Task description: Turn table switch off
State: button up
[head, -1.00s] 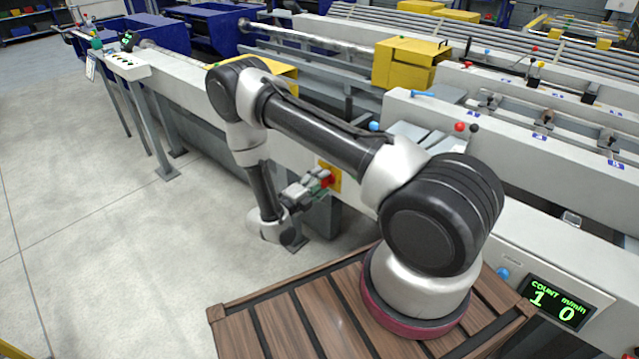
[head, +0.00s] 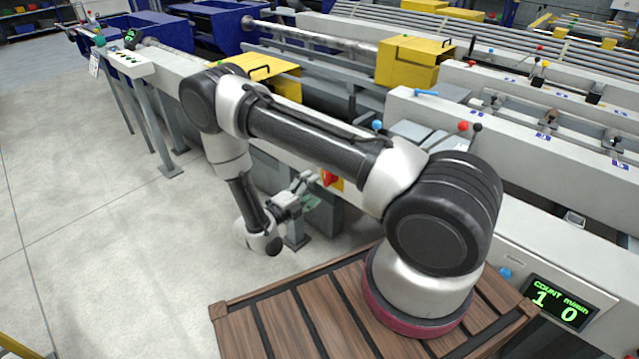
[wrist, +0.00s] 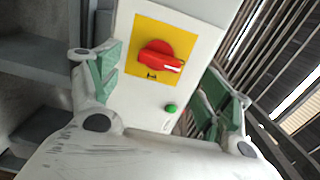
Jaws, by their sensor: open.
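The table switch is a red rotary knob (wrist: 160,57) on a yellow plate (wrist: 147,36), on the white side of the runout table. In the wrist view its grip points right and slightly down, with a small black mark below it. In the head view the red knob (head: 329,179) shows partly, just beyond my gripper. My gripper (wrist: 168,92) is open and empty, with green pads on both sides of the panel in the wrist view. In the head view my gripper (head: 306,190) is in front of the table side, apart from the knob.
A green button (wrist: 171,108) sits below the yellow plate. The counter display (head: 556,303) is at the right of the head view. Yellow covers (head: 408,62) and levers stand on the table top. Open floor (head: 100,250) lies to the left.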

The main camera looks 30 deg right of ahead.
jog(key=v, duration=0.6)
jog(key=shift+s+a, duration=0.15)
jog(key=shift+a, duration=0.15)
